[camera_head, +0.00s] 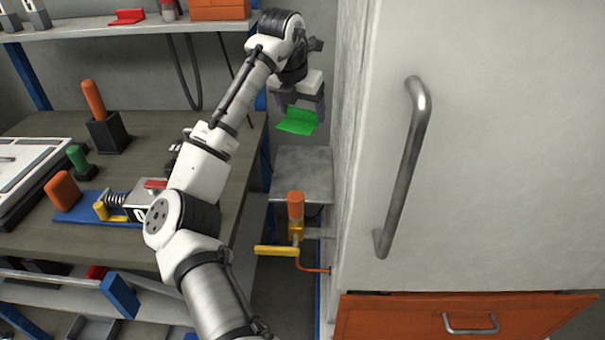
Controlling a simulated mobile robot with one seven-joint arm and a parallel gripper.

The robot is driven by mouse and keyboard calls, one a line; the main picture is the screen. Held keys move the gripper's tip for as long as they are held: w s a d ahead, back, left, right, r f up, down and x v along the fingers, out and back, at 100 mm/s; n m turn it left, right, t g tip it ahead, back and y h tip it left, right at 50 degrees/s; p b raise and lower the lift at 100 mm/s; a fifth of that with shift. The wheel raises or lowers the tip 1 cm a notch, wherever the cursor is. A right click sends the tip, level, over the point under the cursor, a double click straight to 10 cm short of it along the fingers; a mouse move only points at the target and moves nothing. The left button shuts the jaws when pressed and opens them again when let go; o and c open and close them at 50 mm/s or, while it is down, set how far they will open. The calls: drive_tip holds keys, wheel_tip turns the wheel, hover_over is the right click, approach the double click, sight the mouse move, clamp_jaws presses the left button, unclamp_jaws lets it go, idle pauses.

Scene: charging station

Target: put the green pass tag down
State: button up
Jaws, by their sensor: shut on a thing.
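The green pass tag (298,121) is a bright green, bent flat piece near the top middle of the head view. My gripper (301,103) points downward and is shut on the tag, with its fingers on either side of the tag's upper part. The tag hangs in the air above and behind a small grey metal surface (304,163), apart from it as far as I can see.
A white cabinet (480,150) with a long metal handle (405,165) stands close on the right, above an orange drawer (450,318). A workbench (50,235) with tools fills the left. An orange-topped yellow fixture (296,215) stands below the grey surface. A shelf (100,28) runs across the upper left.

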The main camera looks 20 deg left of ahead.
wheel_tip(320, 180, down, 18)
drive_tip(key=shift+f+p, duration=0.15)
drive_tip(key=shift+p, duration=0.65)
drive_tip(key=shift+f, duration=0.1)
drive_tip(key=o, duration=1)
drive_tip(key=shift+c, duration=0.2)
drive_tip(key=shift+r, duration=0.2)
drive_tip(key=b+v, duration=0.1)
drive_tip(key=v, duration=1.1)
drive_tip(key=shift+s+a+f, duration=0.1)
